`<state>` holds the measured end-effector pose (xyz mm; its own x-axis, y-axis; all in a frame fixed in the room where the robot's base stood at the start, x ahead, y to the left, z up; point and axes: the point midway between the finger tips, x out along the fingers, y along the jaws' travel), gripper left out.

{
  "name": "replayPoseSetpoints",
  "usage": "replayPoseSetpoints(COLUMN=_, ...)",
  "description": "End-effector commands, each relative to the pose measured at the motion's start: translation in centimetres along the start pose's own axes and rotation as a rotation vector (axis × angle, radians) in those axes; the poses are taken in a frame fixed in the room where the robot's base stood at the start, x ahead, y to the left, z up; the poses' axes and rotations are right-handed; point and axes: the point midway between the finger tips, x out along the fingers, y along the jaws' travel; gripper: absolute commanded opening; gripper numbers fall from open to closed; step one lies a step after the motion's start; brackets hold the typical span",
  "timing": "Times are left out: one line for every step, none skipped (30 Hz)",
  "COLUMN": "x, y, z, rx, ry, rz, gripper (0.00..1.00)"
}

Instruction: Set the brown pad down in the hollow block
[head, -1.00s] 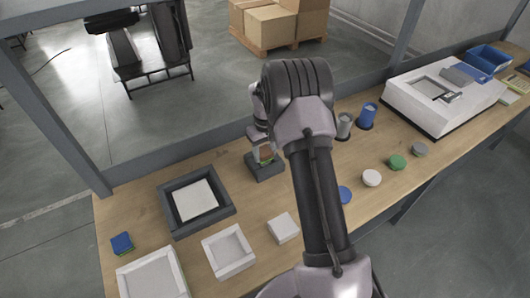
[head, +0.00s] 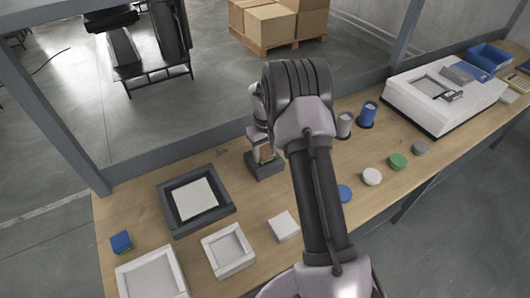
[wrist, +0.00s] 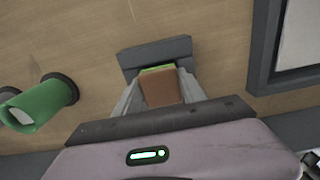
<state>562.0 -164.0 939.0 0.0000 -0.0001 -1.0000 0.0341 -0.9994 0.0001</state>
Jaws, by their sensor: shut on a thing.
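The brown pad (wrist: 162,88) is between the two fingers of my gripper (wrist: 160,80) in the wrist view, with a green layer at its far edge. The dark grey hollow block (wrist: 155,52) is just beyond and below it. In the head view my gripper (head: 264,152) is directly over the hollow block (head: 265,170), with the pad low at its opening. My fingers and the pad hide the hollow, so I cannot tell how deep the pad sits.
A dark square frame (head: 167,214) with a white inner piece (head: 194,199) is to the left. White trays (head: 228,250) and a white block (head: 283,226) are in front. A green cylinder (wrist: 40,105) stands left in the wrist view. Grey (head: 344,125) and blue cups (head: 368,113) stand to the right.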

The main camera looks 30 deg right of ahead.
Motion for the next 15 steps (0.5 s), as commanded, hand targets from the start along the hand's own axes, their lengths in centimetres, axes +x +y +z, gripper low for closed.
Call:
replayPoseSetpoints(x=0.12, y=0.00, z=0.00, rx=0.000, ry=0.000, rz=0.000, gripper=0.09)
replayPoseSetpoints(x=0.17, y=0.00, z=0.00, rx=0.000, ry=0.000, rz=0.000, gripper=0.09)
replayPoseSetpoints(x=0.23, y=0.00, z=0.00, rx=0.000, ry=0.000, rz=0.000, gripper=0.09)
replayPoseSetpoints(x=0.26, y=0.00, z=0.00, rx=0.000, ry=0.000, rz=0.000, gripper=0.09)
replayPoseSetpoints(x=0.27, y=0.00, z=-0.01, rx=0.000, ry=0.000, rz=0.000, gripper=0.09)
replayPoseSetpoints(x=0.28, y=0.00, z=-0.01, rx=0.000, ry=0.000, rz=0.000, gripper=0.09)
replayPoseSetpoints(x=0.28, y=0.00, z=-0.01, rx=0.000, ry=0.000, rz=0.000, gripper=0.09)
replayPoseSetpoints(x=0.27, y=0.00, z=-0.01, rx=0.000, ry=0.000, rz=0.000, gripper=0.09)
replayPoseSetpoints(x=0.26, y=0.00, z=-0.01, rx=0.000, ry=0.000, rz=0.000, gripper=0.09)
replayPoseSetpoints(x=0.26, y=0.00, z=-0.01, rx=0.000, ry=0.000, rz=0.000, gripper=0.09)
replayPoseSetpoints(x=0.25, y=0.00, z=-0.01, rx=0.000, ry=0.000, rz=0.000, gripper=0.09)
replayPoseSetpoints(x=0.25, y=0.00, z=-0.01, rx=0.000, ry=0.000, rz=0.000, gripper=0.09)
replayPoseSetpoints(x=0.25, y=0.00, z=-0.01, rx=0.000, ry=0.000, rz=0.000, gripper=0.09)
replayPoseSetpoints(x=0.25, y=0.00, z=-0.01, rx=0.000, ry=0.000, rz=0.000, gripper=0.09)
replayPoseSetpoints(x=0.25, y=0.00, z=-0.01, rx=0.000, ry=0.000, rz=0.000, gripper=0.52)
